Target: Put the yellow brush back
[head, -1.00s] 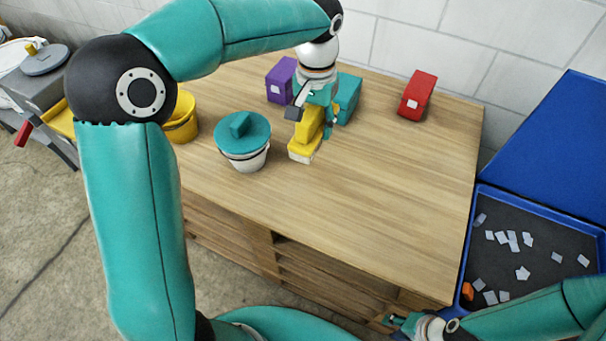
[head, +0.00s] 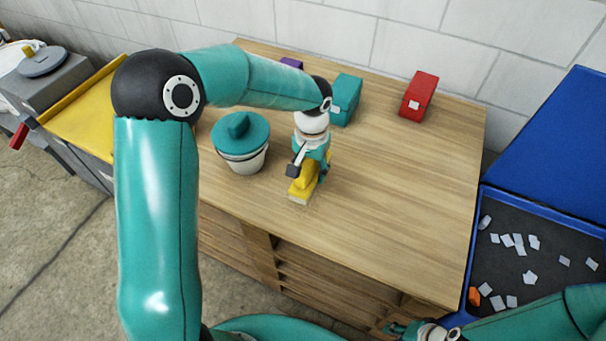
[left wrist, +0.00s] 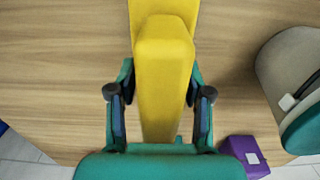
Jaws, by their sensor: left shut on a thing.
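The yellow brush (head: 303,188) has a yellow body and a pale underside. My left gripper (head: 309,170) is shut on it from above, over the middle of the wooden bench near its front edge. I cannot tell whether the brush touches the bench top. In the left wrist view, the brush (left wrist: 165,75) runs between the two fingers of the left gripper (left wrist: 160,95). My right gripper (head: 402,328) is low at the bottom of the head view, partly cut off, in front of the bench; its jaws are too small to read.
On the wooden bench (head: 400,185) stand a teal-lidded white bucket (head: 246,162), a teal box (head: 346,99), a red box (head: 418,95) and a purple box (head: 291,63), mostly hidden. A blue tray (head: 463,275) with grey scraps is at right. The bench's right side is clear.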

